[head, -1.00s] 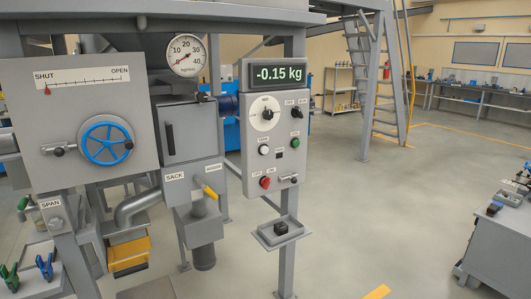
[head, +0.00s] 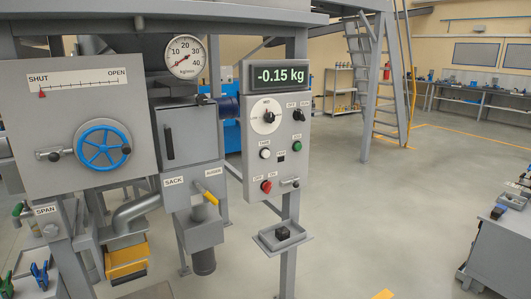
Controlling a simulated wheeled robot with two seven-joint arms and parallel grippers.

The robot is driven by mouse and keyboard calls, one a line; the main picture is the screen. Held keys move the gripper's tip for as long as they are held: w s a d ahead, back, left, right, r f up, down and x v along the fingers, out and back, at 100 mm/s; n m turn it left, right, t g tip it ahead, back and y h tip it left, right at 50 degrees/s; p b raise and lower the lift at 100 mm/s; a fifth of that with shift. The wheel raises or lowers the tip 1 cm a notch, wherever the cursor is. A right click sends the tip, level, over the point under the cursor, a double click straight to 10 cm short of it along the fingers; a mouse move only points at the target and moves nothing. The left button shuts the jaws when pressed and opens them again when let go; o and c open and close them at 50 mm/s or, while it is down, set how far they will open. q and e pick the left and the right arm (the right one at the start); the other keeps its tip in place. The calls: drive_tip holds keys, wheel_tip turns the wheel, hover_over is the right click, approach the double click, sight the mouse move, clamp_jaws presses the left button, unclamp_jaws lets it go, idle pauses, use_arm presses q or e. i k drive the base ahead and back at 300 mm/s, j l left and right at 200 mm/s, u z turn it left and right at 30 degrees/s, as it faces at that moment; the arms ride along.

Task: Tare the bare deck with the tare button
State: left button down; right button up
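The control panel (head: 274,150) stands upright right of the silo front. Its display (head: 281,75) reads -0.15 kg. A white round button (head: 265,154) sits on the panel's left side under a small label, which looks like the tare label but is too small to read surely. A flat grey plate (head: 150,292), perhaps the deck, shows in part at the bottom edge, with nothing seen on its visible part. Neither of my grippers is in view.
The panel also has a dial (head: 266,116), a green button (head: 296,147) and a red knob (head: 266,186). A small tray (head: 282,238) juts out below it. The blue handwheel (head: 103,146) and yellow-handled lever (head: 209,196) stand left.

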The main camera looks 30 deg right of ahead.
sight(266, 154)
drive_tip(key=i+l, duration=0.2)
drive_tip(key=i, duration=0.15)
drive_tip(key=i+l, duration=0.15)
drive_tip(key=i, duration=0.2)
drive_tip(key=z, duration=1.75)
